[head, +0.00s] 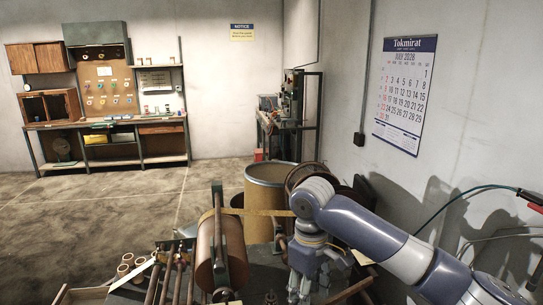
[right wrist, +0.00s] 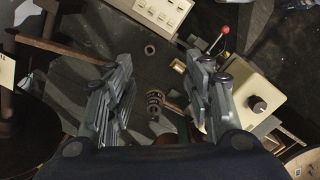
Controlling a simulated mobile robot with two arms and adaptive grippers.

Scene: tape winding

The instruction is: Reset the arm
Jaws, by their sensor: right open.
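My right arm (head: 375,228) comes in from the right in the head view, bent over the tape winding bench. Its right gripper (head: 303,290) points down beside the machine, to the right of the brown roll (head: 220,252). In the right wrist view the right gripper (right wrist: 160,62) has its fingers spread apart, with nothing between them. Below the gap are a dark bench top (right wrist: 150,75) and a spring-like metal part (right wrist: 154,103). My left gripper is not in view.
A large drum (head: 270,180) stands behind the machine. A red-knobbed lever (right wrist: 225,30) and a pale box with a black knob (right wrist: 257,104) lie near the right finger. The floor (head: 110,205) at left is clear.

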